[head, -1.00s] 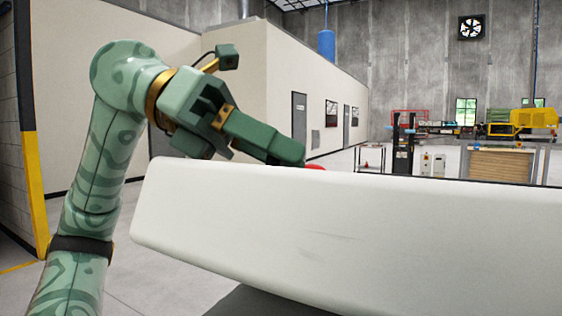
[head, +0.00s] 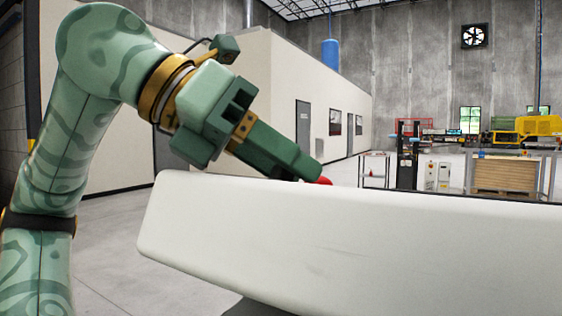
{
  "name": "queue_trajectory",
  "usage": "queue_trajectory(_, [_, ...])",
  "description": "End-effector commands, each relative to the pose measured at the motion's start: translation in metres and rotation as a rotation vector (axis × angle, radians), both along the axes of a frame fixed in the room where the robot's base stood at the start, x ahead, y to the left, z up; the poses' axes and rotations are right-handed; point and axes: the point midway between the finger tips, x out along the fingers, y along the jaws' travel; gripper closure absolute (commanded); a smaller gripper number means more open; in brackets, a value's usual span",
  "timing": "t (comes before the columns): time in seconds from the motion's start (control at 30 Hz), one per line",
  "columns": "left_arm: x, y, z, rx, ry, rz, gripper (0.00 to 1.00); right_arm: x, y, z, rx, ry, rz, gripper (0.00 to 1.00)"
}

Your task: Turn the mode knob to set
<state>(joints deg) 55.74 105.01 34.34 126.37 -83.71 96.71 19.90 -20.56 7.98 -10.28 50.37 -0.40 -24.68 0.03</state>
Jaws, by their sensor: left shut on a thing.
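My left gripper (head: 312,175) reaches over the top edge of a large white panel (head: 340,235), its fingers pointing right and down. A small red thing (head: 325,181) shows at its fingertips, just above the panel's edge. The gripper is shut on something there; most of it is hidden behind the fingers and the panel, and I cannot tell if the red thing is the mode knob. No knob markings are visible. My right gripper is not in view.
The white panel fills the lower right and hides what lies behind its edge. Open floor (head: 110,260) shows at the left. Far back stand a pale building (head: 275,85), a cart (head: 374,170), a wooden crate (head: 503,174) and a yellow machine (head: 538,125).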

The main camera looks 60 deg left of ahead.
Motion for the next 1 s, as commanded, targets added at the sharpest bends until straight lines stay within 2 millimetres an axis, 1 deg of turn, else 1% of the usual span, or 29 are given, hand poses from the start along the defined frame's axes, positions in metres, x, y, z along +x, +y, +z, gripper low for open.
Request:
queue_trajectory(0.23, [0.000,0.000,0.001,-0.001,-0.002,0.001,0.85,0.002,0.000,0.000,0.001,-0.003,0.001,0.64])
queue_trajectory(0.27, [0.000,0.000,0.000,-0.001,-0.002,0.001,0.54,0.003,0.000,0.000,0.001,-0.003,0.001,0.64])
queue_trajectory(0.3, [0.000,0.000,0.000,-0.001,-0.002,0.001,0.42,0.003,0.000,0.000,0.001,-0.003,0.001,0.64])
queue_trajectory(0.33, [0.000,0.000,0.000,-0.001,-0.002,0.001,0.40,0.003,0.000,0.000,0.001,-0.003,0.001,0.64])
queue_trajectory(0.77, [-0.001,0.000,0.001,-0.001,-0.001,-0.001,0.40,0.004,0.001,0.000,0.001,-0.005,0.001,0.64])
queue_trajectory(0.87, [-0.007,0.003,0.006,-0.001,-0.004,0.000,0.40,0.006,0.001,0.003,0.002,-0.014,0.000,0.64])
queue_trajectory(0.97, [-0.020,0.008,0.018,-0.001,-0.008,0.000,0.40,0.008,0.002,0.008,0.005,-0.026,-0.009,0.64])
queue_trajectory(1.0, [-0.028,0.011,0.024,-0.003,-0.010,0.000,0.40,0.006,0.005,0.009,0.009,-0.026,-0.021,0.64])
